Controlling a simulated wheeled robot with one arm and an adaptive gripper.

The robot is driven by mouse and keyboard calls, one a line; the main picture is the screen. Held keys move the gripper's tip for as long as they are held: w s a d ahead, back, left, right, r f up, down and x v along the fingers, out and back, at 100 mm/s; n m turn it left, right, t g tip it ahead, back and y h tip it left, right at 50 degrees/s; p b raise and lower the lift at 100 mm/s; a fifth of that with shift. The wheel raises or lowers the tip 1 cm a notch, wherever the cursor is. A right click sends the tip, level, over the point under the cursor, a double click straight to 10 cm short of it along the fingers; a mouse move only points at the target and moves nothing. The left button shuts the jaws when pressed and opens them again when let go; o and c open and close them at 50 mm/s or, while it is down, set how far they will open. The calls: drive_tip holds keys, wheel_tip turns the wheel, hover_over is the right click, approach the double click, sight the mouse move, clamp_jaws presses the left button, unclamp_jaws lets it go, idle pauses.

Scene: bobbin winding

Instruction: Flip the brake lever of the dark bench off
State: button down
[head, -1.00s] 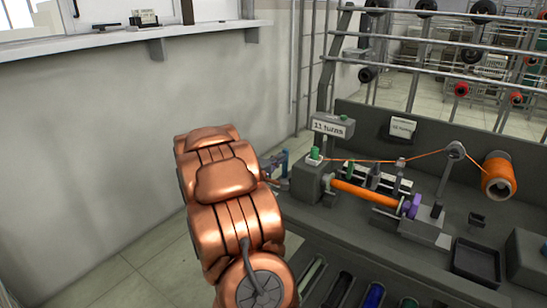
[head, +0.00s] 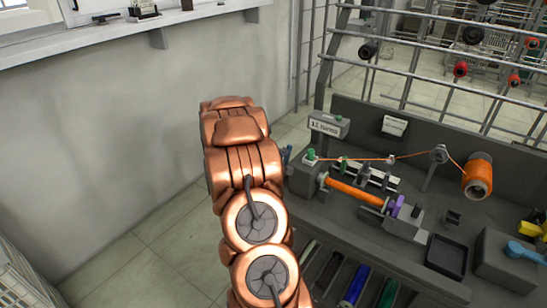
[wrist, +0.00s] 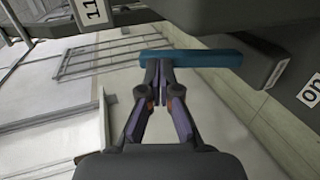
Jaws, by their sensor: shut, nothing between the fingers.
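The dark bench (head: 345,222) stands at the right in the head view, with a winding head and an orange-wound bobbin (head: 355,191) on it. An "on" label (wrist: 313,90) shows at the right edge. My gripper (wrist: 160,66) is shut and empty, its tips overlapping the lever's left part. I cannot tell whether they touch. In the head view my arm hides most of the gripper.
A sign reading "11 turns" (head: 327,124) stands on the bench's left. A thread runs to an orange spool (head: 478,176). A black tray (head: 447,256) and a grey box with a blue-handled thing (head: 523,251) are at the right. Open floor lies left.

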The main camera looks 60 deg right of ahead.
drive_tip(key=shift+d+r+y+p, duration=0.15)
drive_tip(key=shift+d+y+p, duration=0.15)
drive_tip(key=shift+p, duration=0.7)
drive_tip(key=shift+p, duration=0.35)
drive_tip(key=p+v, duration=0.1)
drive_tip(key=v, duration=1.2)
drive_tip(key=shift+a, duration=0.55)
